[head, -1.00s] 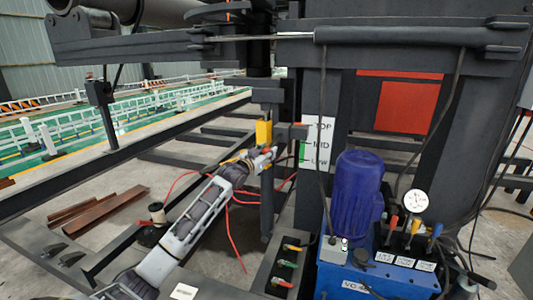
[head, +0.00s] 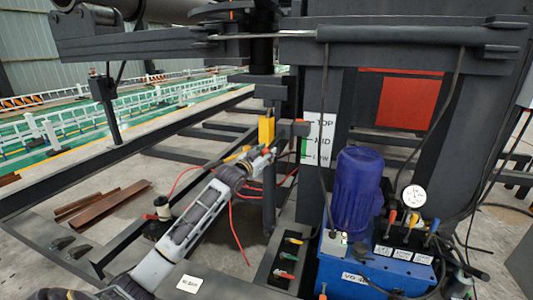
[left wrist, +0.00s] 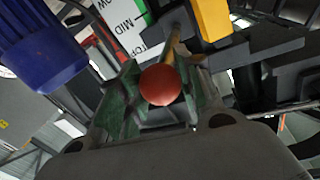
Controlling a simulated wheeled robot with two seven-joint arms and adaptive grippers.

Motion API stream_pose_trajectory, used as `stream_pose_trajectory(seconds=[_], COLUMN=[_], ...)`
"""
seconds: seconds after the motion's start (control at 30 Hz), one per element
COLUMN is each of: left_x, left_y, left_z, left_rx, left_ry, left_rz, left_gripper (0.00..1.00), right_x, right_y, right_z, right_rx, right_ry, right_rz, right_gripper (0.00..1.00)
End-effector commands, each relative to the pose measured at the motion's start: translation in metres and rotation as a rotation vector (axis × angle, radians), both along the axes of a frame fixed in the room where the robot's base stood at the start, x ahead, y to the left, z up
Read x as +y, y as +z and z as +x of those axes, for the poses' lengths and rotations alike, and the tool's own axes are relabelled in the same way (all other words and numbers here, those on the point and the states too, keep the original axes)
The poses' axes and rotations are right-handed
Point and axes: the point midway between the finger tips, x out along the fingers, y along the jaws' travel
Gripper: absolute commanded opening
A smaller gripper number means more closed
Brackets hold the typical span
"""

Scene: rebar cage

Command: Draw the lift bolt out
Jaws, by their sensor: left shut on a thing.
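The lift bolt shows in the left wrist view as a round red knob (left wrist: 160,85) with a brass-coloured rod (left wrist: 173,43) behind it, beside a yellow block (left wrist: 214,18). My left gripper (left wrist: 158,100) has its greenish fingers on both sides of the knob and is shut on it. In the head view my left gripper (head: 258,158) is just below the yellow block (head: 266,130) on the dark post. The bolt is too small there to make out clearly. How far the rod sits in its hole is hidden. My right gripper is not in view.
A white TOP/MID/LOW scale (head: 320,140) stands right of the post. A blue motor (head: 357,190) on a blue pump unit (head: 375,270) with levers and a gauge is further right. Red hoses (head: 233,230) hang near my arm. Dark frame beams (head: 140,240) cross the floor.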

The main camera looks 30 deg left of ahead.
Motion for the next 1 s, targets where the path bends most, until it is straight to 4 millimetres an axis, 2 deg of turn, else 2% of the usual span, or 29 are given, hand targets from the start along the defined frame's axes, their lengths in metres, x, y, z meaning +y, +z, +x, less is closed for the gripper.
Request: stream_pose_trajectory(seconds=[0.17, 0.2, 0.37, 0.77, 1.0], left_x=[-0.0030, -0.0031, -0.0028, -0.0015, -0.0019], left_y=[-0.0052, -0.0054, -0.0047, -0.0027, -0.0025], left_z=[-0.0003, -0.0003, -0.0002, -0.0008, -0.0085], left_rx=[0.008, 0.008, 0.007, 0.003, 0.003], left_ry=[-0.005, -0.005, -0.004, -0.002, -0.003], left_rz=[-0.001, -0.001, -0.001, -0.001, 0.000], left_gripper=[0.00, 0.37, 0.57, 0.57, 0.57], right_x=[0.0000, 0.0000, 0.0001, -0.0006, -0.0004], right_y=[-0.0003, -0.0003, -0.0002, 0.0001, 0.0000], right_z=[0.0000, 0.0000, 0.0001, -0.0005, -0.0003], right_rx=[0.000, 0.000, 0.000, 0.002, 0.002], right_ry=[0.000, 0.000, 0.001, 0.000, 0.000], right_rz=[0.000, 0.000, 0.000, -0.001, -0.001], right_gripper=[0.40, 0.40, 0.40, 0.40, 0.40])
